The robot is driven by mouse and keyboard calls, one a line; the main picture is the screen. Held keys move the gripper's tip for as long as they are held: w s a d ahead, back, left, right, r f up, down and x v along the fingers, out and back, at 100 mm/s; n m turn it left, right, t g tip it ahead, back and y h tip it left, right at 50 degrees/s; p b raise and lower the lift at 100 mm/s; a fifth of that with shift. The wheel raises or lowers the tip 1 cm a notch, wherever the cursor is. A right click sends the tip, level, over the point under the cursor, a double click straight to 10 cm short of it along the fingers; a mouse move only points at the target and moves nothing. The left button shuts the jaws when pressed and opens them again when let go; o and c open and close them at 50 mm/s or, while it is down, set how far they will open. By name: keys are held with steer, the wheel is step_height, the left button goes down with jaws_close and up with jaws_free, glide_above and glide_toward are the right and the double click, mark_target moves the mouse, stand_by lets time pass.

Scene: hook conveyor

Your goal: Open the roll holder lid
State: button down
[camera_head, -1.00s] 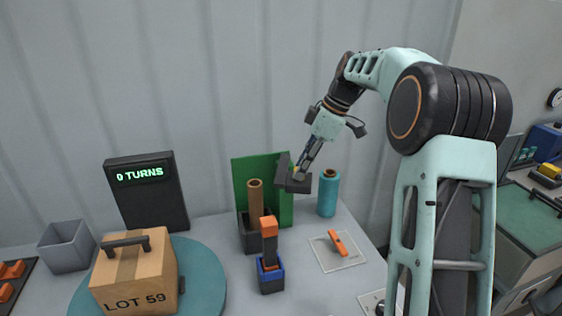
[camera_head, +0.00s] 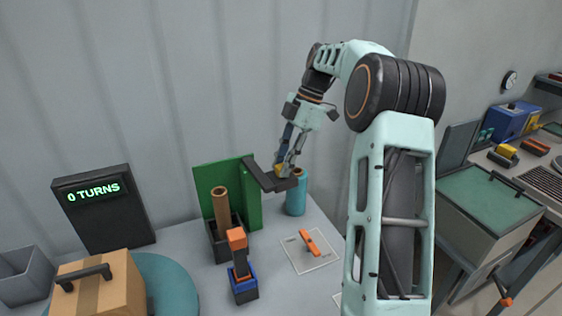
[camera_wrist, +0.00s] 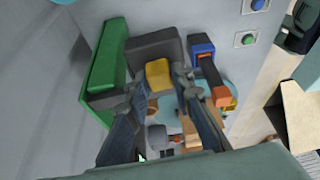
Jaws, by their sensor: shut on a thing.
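The roll holder stands on the table in the head view, with a tall green panel (camera_head: 246,208), a dark box (camera_head: 222,250) and a brown roll (camera_head: 221,208) upright in the box. Its dark lid (camera_head: 262,178) sticks out to the right from the top of the panel, swung clear of the roll. My gripper (camera_head: 283,165) is shut on the lid's yellow tab (camera_head: 279,170). In the wrist view the yellow tab (camera_wrist: 158,74) sits between my fingers (camera_wrist: 161,88), against the dark lid (camera_wrist: 154,44) and beside the green panel (camera_wrist: 105,68). The hinge is not clear.
An orange-topped blue-based device (camera_head: 243,287) stands in front of the holder. An orange piece (camera_head: 310,242) lies on a white marked square. A carton (camera_head: 103,288) on a turntable and a display (camera_head: 104,210) are left.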

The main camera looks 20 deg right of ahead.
steer(key=c, duration=1.7)
jaws_free()
steer(key=shift+r, duration=0.1)
steer(key=v, duration=1.2)
steer(key=shift+s, duration=0.1)
